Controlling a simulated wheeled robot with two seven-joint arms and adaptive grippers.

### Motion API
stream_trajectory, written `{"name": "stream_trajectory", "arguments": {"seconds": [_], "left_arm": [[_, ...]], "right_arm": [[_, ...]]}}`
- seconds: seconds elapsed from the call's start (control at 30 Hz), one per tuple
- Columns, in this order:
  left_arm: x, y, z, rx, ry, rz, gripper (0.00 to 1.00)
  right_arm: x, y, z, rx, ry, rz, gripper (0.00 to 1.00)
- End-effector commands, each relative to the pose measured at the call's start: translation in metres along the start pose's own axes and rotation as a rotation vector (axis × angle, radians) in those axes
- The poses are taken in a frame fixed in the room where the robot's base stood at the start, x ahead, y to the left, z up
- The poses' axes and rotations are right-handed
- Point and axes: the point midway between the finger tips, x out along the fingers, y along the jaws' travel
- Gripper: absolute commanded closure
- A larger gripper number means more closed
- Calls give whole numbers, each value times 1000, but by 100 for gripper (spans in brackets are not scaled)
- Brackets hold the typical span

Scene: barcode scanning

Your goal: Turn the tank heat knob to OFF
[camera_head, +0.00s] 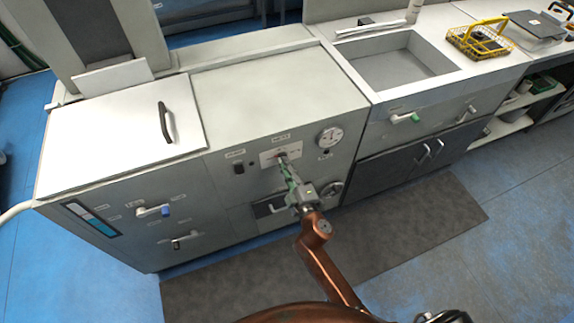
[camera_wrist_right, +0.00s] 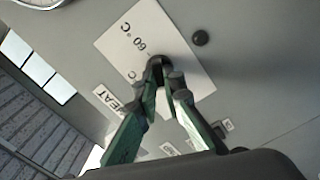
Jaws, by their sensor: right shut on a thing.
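The tank heat knob (camera_wrist_right: 157,60) is small and dark and sits on a white dial plate (camera_wrist_right: 140,30) printed with "60 °C" and a "HEAT" label (camera_wrist_right: 112,102) beside it. In the head view the plate (camera_head: 268,158) is on the front panel of the grey machine. My right gripper (camera_head: 284,160), with green fingers, reaches up to the plate from the lower right. In the right wrist view its fingertips (camera_wrist_right: 166,72) are closed on the knob, partly hiding it. The knob's exact pointer direction cannot be read. My left gripper is not in view.
A round gauge (camera_head: 329,136) is right of the plate, and a dark switch (camera_head: 239,168) is left of it. A sink (camera_head: 400,66) and yellow basket (camera_head: 478,42) are at right. A dark mat (camera_head: 420,225) covers the floor in front.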

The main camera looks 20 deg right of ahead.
Motion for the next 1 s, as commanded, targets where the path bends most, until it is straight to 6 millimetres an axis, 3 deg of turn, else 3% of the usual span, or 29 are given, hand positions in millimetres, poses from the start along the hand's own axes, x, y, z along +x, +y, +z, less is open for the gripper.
{"name": "stream_trajectory", "arguments": {"seconds": [0.43,1.0], "left_arm": [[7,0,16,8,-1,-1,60],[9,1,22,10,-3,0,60]], "right_arm": [[0,0,0,-315,2,1,100],[0,-1,0,-407,1,1,100]]}}
